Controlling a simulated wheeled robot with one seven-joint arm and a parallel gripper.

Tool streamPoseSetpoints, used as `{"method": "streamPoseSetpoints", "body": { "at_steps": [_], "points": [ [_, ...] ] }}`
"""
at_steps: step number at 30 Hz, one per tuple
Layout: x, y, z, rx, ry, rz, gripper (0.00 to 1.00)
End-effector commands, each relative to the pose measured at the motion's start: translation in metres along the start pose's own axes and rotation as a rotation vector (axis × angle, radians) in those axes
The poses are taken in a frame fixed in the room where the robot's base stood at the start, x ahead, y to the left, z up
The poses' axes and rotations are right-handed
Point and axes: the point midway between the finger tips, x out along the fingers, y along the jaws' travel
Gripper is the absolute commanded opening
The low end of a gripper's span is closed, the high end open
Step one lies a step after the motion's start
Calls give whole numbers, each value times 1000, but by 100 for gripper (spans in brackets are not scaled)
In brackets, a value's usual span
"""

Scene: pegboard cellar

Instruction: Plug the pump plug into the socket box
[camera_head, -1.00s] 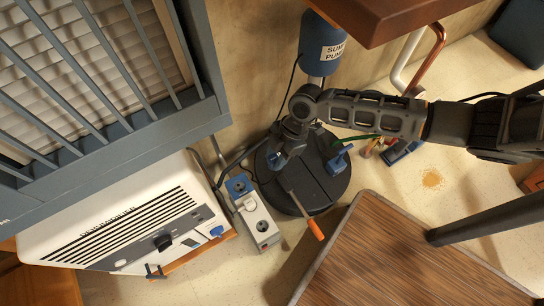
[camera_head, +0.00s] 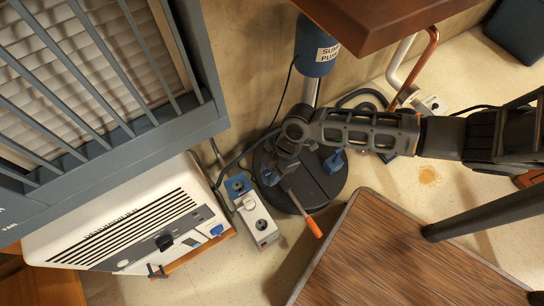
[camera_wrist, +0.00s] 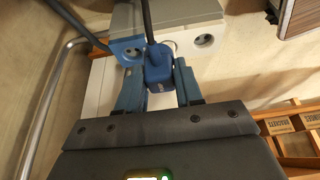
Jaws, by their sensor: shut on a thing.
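The pale grey socket box (camera_head: 262,232) lies on the floor between the white appliance and the round black lid. One outlet at its far end is blue (camera_head: 238,185), and a white plug (camera_head: 248,202) sits in the middle. The wrist view shows the box (camera_wrist: 185,14), its blue outlet (camera_wrist: 127,50) and an empty-looking grey outlet (camera_wrist: 204,41). My gripper (camera_head: 271,177) is just right of the box's blue end. In the wrist view my gripper (camera_wrist: 159,84) is shut on the blue pump plug (camera_wrist: 158,66), apparently beside the blue outlet. Its cable runs upward; its pins are hidden.
A blue sump pump (camera_head: 317,50) stands behind the black lid (camera_head: 310,190). An orange-handled tool (camera_head: 314,227) lies across the lid's front edge. A white appliance (camera_head: 130,225) is left, and a wooden tabletop (camera_head: 400,255) is front right. Another white plug (camera_head: 430,103) lies behind my arm.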

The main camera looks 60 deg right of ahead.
Motion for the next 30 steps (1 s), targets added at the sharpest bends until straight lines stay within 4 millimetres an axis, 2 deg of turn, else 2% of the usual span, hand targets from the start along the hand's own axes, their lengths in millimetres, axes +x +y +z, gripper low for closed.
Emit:
{"method": "streamPoseSetpoints", "body": {
  "at_steps": [30],
  "points": [
    [28,-45,-36,0,1,0,0]
  ]
}}
